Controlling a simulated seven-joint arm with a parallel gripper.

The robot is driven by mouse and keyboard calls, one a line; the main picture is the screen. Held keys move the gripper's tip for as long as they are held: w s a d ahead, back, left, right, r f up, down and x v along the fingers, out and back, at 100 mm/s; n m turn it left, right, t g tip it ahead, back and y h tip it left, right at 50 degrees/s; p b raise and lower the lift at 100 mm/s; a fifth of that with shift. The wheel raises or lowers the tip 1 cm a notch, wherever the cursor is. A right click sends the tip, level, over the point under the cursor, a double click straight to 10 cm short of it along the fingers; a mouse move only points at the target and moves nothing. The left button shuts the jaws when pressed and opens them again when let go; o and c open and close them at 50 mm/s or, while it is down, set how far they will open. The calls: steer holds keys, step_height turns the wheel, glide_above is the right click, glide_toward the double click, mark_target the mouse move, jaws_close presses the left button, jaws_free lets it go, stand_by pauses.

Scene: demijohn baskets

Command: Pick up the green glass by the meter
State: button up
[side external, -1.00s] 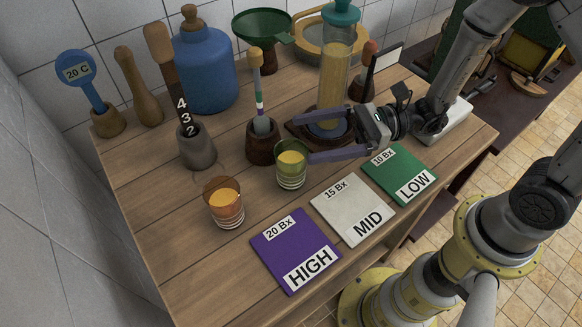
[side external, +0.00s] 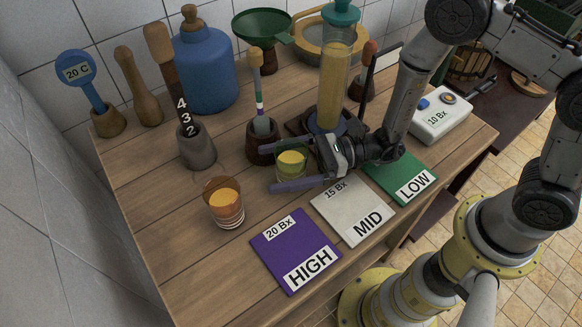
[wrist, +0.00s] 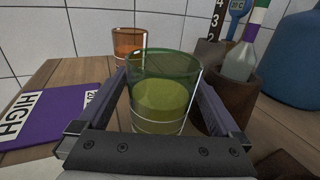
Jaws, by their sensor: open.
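The green glass (side external: 291,162), part filled with yellow-green liquid, stands upright on the wooden table. In the wrist view, the green glass (wrist: 163,95) is between the two fingers of my gripper (wrist: 160,78). My gripper (side external: 281,169) is open, low over the table, with a finger on either side of the glass. Finger contact with the glass cannot be made out. The gripper hides part of the glass in the side view. A white meter box (side external: 440,118) reading 10 Bx, with two buttons, sits at the table's right.
An orange glass (side external: 225,203) stands to the left. A wooden holder (side external: 262,148) with a striped stick is close behind the green glass. Purple HIGH (side external: 290,245), white MID (side external: 345,208) and green LOW (side external: 412,178) cards lie in front. A tall cylinder (side external: 334,85) stands behind.

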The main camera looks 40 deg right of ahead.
steer(key=shift+w+a, duration=0.15)
steer(key=shift+a, duration=0.2)
steer(key=shift+c, duration=0.2)
jaws_close()
